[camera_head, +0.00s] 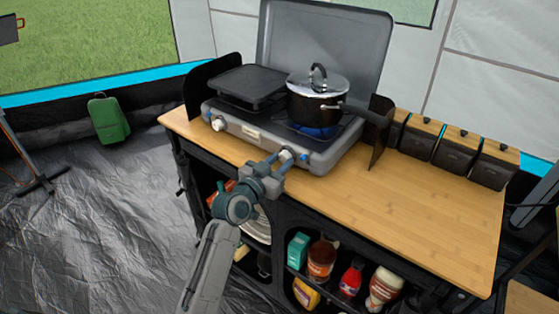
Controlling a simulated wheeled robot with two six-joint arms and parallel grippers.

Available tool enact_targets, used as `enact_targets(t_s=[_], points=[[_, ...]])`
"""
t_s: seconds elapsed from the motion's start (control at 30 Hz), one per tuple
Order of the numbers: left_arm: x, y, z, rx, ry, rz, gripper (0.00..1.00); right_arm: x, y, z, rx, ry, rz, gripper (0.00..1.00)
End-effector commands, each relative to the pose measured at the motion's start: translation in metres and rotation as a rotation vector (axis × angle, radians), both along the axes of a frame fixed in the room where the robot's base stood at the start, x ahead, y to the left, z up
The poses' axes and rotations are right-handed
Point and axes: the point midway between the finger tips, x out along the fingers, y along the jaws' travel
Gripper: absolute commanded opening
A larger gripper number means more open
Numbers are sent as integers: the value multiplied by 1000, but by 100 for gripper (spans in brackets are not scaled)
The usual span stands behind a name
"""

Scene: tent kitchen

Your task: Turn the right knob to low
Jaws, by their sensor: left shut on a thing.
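A grey two-burner camping stove (245,128) stands on the wooden counter with its lid up. Its right knob (286,153) is on the front face, mostly covered by my gripper, so its setting cannot be read. The left knob (218,124) is white and in plain view. My left gripper (291,156) reaches up from below and is shut on the right knob. A dark pot with a shiny lid (318,84) sits on the right burner, with a blue flame (316,131) under it. My right gripper is not in view.
A dark griddle plate (249,84) covers the left burner. The pot's handle points right, near the stove's side windscreen (382,130). Several dark wood-lidded boxes (456,150) line the counter's back right. The counter's front right (400,205) is clear; shelves below hold bottles and jars.

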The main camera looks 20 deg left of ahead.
Motion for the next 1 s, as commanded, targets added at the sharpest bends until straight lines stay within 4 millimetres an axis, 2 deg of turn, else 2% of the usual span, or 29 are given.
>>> enact_targets(t_s=[0.3,0.6,1.0], points=[[0,0,4,-252,95,0,8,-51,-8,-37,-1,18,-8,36],[-1,-1,4,-521,193,1,8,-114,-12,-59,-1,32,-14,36],[0,-1,4,-871,320,1,8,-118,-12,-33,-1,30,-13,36]])
